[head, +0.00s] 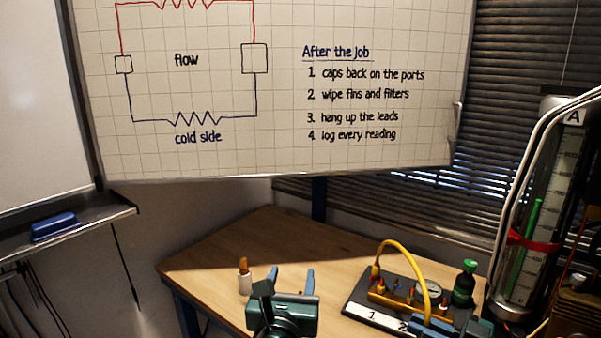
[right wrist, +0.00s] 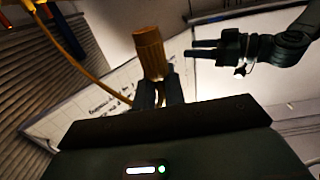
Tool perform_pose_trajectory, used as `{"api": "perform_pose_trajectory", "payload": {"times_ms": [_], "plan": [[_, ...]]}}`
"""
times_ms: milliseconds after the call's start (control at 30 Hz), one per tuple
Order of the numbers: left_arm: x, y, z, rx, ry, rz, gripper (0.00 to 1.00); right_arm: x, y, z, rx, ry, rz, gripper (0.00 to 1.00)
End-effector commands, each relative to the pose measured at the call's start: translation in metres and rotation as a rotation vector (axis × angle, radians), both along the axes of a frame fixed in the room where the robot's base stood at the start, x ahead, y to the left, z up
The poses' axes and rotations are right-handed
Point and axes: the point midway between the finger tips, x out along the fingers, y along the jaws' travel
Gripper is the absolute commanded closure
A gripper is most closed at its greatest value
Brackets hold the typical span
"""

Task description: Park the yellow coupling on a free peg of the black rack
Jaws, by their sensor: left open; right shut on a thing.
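The yellow coupling (right wrist: 150,52) is a ribbed yellow cylinder in the right wrist view. My right gripper (right wrist: 160,92) is shut on it, and it stands out beyond the fingertips. In the head view the right gripper (head: 440,322) is at the bottom right, close in front of a dark board; the coupling cannot be made out there. A yellow hose (head: 409,255) arches over this board. My left gripper (head: 291,276) is open and empty over the wooden table; it also shows in the right wrist view (right wrist: 203,48). I cannot clearly identify the black rack or its pegs.
The dark board (head: 358,292) carries a brass bar with coloured fittings and a round gauge (head: 428,287). A green bottle (head: 465,278) stands to its right. An orange-topped white item (head: 244,277) stands left of my left gripper. The table (head: 235,245) behind is clear.

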Motion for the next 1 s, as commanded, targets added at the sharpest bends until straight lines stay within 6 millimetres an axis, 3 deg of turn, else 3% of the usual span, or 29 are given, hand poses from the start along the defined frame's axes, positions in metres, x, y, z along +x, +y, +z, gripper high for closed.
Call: {"api": "perform_pose_trajectory", "payload": {"times_ms": [1000], "plan": [[0.000, 0.000, -0.049, 0.000, 0.000, 0.000, 0.49, 0.001, 0.000, -0.083, 0.000, 0.000, 0.000, 1.00]]}}
